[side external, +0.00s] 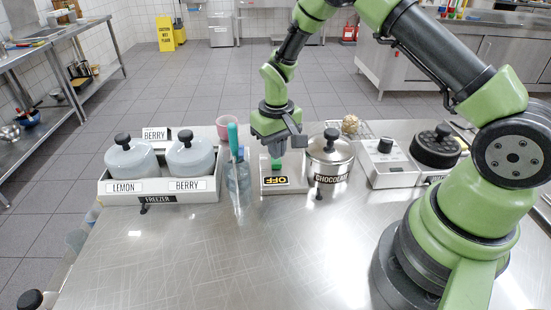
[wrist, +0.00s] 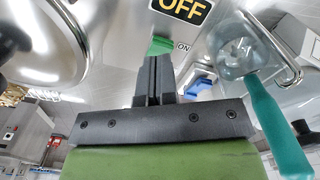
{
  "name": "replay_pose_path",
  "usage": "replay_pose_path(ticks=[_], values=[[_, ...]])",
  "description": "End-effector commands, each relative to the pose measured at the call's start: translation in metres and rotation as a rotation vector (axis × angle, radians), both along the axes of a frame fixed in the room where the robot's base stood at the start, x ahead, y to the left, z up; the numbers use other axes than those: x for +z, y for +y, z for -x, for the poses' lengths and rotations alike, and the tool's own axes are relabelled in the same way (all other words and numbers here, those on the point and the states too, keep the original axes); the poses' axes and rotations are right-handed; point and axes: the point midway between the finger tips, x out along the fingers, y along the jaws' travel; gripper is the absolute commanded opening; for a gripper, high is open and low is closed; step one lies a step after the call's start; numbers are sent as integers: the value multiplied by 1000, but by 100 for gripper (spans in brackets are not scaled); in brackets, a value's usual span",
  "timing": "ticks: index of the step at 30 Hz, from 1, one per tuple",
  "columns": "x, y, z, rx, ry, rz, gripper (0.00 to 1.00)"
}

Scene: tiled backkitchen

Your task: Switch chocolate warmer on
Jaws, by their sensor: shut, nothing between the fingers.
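The chocolate warmer is a steel pot (side external: 331,160) with a black-knobbed lid, labelled CHOCOLATE. Next to it on the left is a pale switch panel with a yellow-on-black OFF label (side external: 276,181). A green switch lever (side external: 277,163) shows under my gripper (side external: 277,150).
A glass jar (side external: 238,178) with a teal-handled tool (side external: 233,138) stands close left of the panel. Farther left is a freezer tray (side external: 150,198) with lemon and berry tubs. A device with knobs (side external: 388,165) stands right of the pot. The front counter is clear.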

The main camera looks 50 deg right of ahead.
Motion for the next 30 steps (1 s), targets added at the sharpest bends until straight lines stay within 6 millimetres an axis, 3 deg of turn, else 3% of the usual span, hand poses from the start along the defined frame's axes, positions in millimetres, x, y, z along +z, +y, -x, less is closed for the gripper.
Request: replay_pose_path(ticks=[30], values=[[-15,0,0,-1,0,0,0]])
